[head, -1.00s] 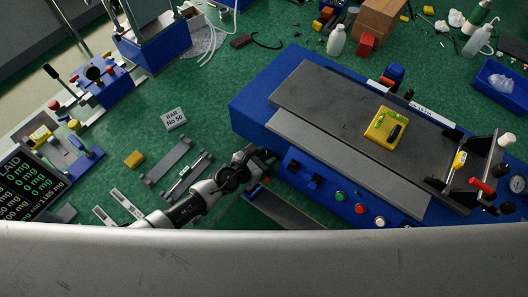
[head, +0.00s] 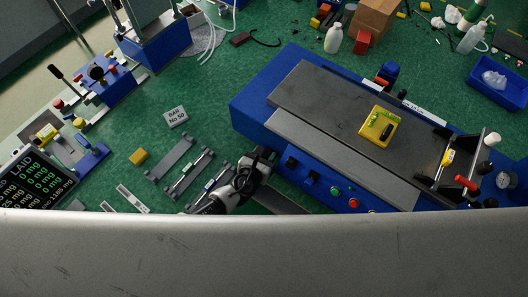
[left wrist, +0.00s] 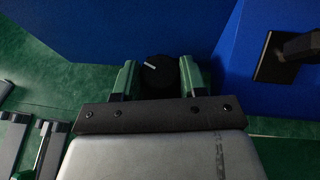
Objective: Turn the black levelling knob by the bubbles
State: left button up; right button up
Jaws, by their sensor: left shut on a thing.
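The black levelling knob (left wrist: 158,75) sits at the blue machine's side in the left wrist view, with a pale line on its face pointing to the upper left. My left gripper (left wrist: 158,82) has a green finger on each side of the knob and is shut on it. In the head view my left gripper (head: 264,157) is at the near left side of the blue machine (head: 255,110), and the knob is hidden there. A yellow bubble level (head: 380,126) lies on the grey plate; its bubbles are too small to read. My right gripper is not in view.
A dark block (left wrist: 287,55) juts from the blue wall right of the knob. Green and red buttons (head: 345,196) line the machine's front. Grey rails (head: 190,175) and a "BAR No 50" sign (head: 175,116) lie left of my arm.

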pick_arm(q)
jog(key=shift+d+r+n+t+y, duration=0.1)
jog(key=shift+n+t+y, duration=0.4)
jog(key=shift+n+y, duration=0.3)
jog(key=o, duration=0.6)
jog(key=shift+o, duration=0.2)
jog(key=shift+s, duration=0.1)
jog(key=shift+s+r+p, duration=0.1)
jog(key=shift+s+p, duration=0.15)
jog(key=shift+p, duration=0.05)
jog(key=v, duration=1)
